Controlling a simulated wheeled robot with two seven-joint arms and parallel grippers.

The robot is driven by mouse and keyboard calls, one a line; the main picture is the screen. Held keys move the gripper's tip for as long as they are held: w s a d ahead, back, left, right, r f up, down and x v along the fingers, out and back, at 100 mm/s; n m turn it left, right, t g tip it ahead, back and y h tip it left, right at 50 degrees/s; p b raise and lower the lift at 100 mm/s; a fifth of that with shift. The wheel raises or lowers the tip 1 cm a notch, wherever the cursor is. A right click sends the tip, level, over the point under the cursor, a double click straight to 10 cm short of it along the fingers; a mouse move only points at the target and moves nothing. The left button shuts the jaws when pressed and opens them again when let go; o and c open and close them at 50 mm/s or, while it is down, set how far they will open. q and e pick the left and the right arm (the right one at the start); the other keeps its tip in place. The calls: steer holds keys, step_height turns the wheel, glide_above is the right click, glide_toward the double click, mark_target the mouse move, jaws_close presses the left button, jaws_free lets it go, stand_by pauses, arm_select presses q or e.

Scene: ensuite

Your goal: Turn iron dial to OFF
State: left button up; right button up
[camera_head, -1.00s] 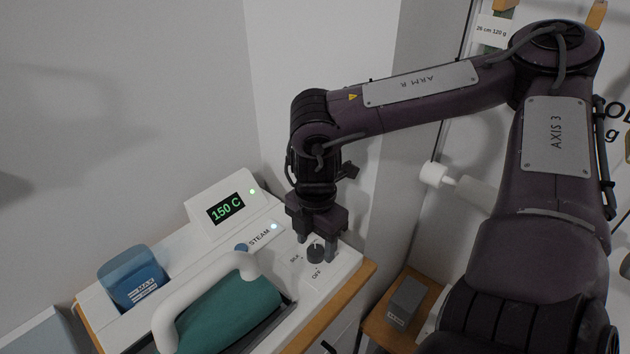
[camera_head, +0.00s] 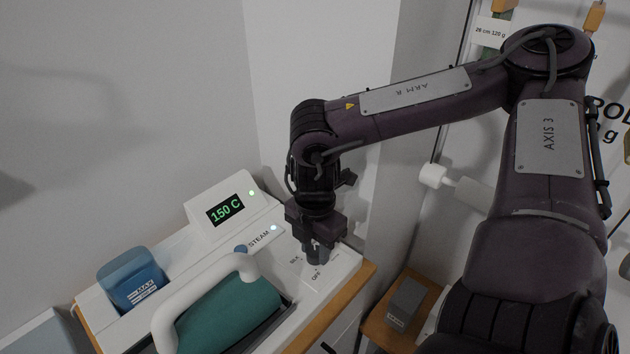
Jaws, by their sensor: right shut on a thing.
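The iron station's white panel (camera_head: 341,272) lies at the middle right of the lower picture, with the word OFF (camera_head: 316,276) printed at its front. My right gripper (camera_head: 317,257) points down over this panel and is shut on the dark dial. The fingers hide most of the dial, so I cannot read where it points. My left gripper is not in view.
The teal iron (camera_head: 228,312) with its white handle (camera_head: 190,290) stands left of the panel. A blue MAX tank (camera_head: 134,282) is further left. A grey box (camera_head: 405,303) sits on a lower wooden shelf at right.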

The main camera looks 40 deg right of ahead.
steer(key=shift+f+n+b, duration=0.1)
steer(key=shift+n+b, duration=1.05)
steer(key=shift+n, duration=0.15)
steer(key=n+b, duration=0.2)
steer(key=n, duration=0.1)
steer(key=shift+n, duration=0.4)
steer(key=n+b, duration=0.1)
steer(key=n, duration=0.3)
steer(key=n+b, duration=0.1)
steer(key=n, duration=0.8)
steer(key=shift+n+b, duration=0.3)
steer(key=n, duration=1)
steer(key=shift+n, duration=0.4)
steer(key=n, duration=0.4)
steer(key=shift+n, duration=0.4)
